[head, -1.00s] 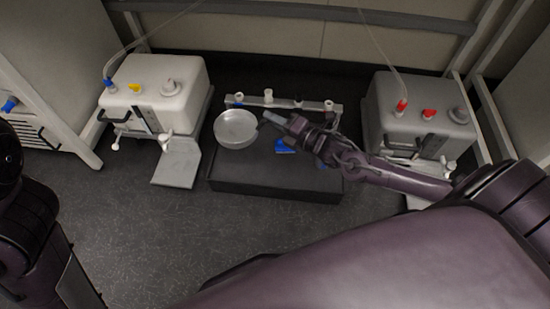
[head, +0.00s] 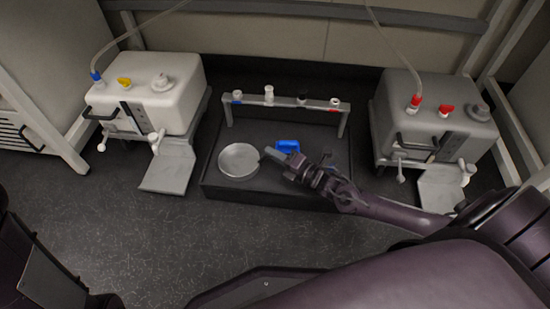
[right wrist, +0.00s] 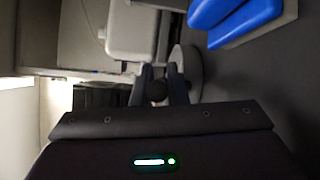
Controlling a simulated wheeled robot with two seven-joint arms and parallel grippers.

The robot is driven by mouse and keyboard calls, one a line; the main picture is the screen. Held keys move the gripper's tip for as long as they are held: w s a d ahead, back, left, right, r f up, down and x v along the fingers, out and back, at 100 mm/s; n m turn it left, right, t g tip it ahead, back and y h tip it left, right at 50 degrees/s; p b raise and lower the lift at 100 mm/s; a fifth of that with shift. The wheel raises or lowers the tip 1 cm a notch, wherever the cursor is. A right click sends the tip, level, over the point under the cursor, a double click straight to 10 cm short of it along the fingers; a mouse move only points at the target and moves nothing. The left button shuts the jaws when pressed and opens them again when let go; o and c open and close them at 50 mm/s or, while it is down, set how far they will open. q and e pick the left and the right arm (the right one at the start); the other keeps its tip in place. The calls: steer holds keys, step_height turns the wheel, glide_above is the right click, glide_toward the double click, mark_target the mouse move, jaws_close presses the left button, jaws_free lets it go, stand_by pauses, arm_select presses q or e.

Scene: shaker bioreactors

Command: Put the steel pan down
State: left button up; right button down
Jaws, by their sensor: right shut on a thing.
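The steel pan (head: 238,160), round and shallow, is level over the left part of the black platform (head: 225,191). It looks to be at or just above the surface; I cannot tell if it touches. My right gripper (head: 268,154) reaches in from the right and is shut on the pan's right side. In the right wrist view the fingers (right wrist: 165,88) are close together in front of the grey pan (right wrist: 193,75), which they partly hide. Only dark arm parts of mine show at the left edge of the head view; my left gripper's fingers are not seen.
A rack (head: 285,101) with several small caps stands behind. A white bioreactor (head: 150,95) is at left, a grey one (head: 435,130) at right. The platform's front right is clear.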

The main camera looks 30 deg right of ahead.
steer(key=shift+r, duration=0.15)
steer(key=c, duration=1.4)
jaws_free()
steer(key=shift+c, duration=0.2)
